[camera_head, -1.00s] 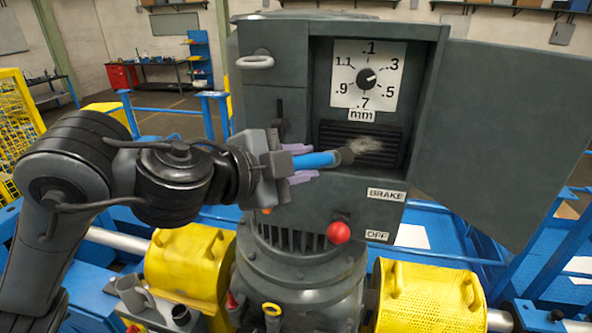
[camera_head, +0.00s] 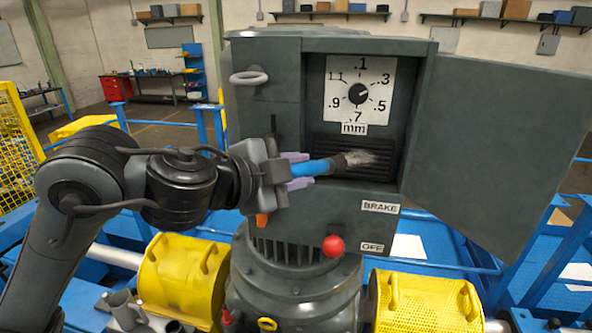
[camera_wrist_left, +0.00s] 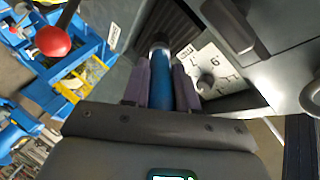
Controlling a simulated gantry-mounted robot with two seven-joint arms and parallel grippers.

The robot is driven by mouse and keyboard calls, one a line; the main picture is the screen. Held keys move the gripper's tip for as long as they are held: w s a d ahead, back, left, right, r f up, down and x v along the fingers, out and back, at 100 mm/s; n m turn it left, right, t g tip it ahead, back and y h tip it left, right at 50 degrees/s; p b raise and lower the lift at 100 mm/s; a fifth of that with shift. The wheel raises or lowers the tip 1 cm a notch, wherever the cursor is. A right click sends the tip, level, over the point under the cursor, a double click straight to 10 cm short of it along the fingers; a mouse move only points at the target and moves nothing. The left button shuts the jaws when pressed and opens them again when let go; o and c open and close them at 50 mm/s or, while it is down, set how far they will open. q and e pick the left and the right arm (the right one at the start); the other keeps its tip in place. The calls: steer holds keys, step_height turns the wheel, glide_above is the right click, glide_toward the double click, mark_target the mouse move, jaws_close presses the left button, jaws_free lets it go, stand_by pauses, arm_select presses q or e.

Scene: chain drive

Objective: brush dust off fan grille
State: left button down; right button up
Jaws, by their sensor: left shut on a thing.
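My left gripper (camera_head: 302,171) is shut on a brush with a blue handle (camera_head: 312,168), a dark ferrule and pale bristles. In the head view the brush points right, and its bristle end lies over the dark slatted fan grille (camera_head: 352,174). A pale dusty patch (camera_head: 374,157) shows around the bristles; I cannot tell bristles from dust there. In the left wrist view the blue handle (camera_wrist_left: 163,85) sits between the two purple fingers. The brush head is mostly hidden from that side. My right gripper is not in view.
The grille sits inside an open grey cabinet (camera_head: 265,115), below a dial plate (camera_head: 341,92). The open door (camera_head: 500,145) stands to the right. A red knob (camera_head: 333,245) sticks out below, and yellow guards (camera_head: 180,280) flank the base.

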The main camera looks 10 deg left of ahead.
mark_target(325, 170)
arm_select(q)
steer(key=shift+w, duration=0.6)
steer(key=shift+d, duration=0.2)
steer(key=shift+s+d+p, duration=0.15)
steer(key=shift+d+p, duration=0.25)
steer(key=shift+d, duration=0.65)
steer(key=shift+s+d+p, duration=0.15)
steer(key=shift+d+p, duration=0.25)
steer(key=shift+d, duration=0.6)
steer(key=d+p, duration=0.1)
steer(key=d, duration=0.2)
steer(key=shift+w, duration=0.1)
steer(key=shift+a, duration=0.15)
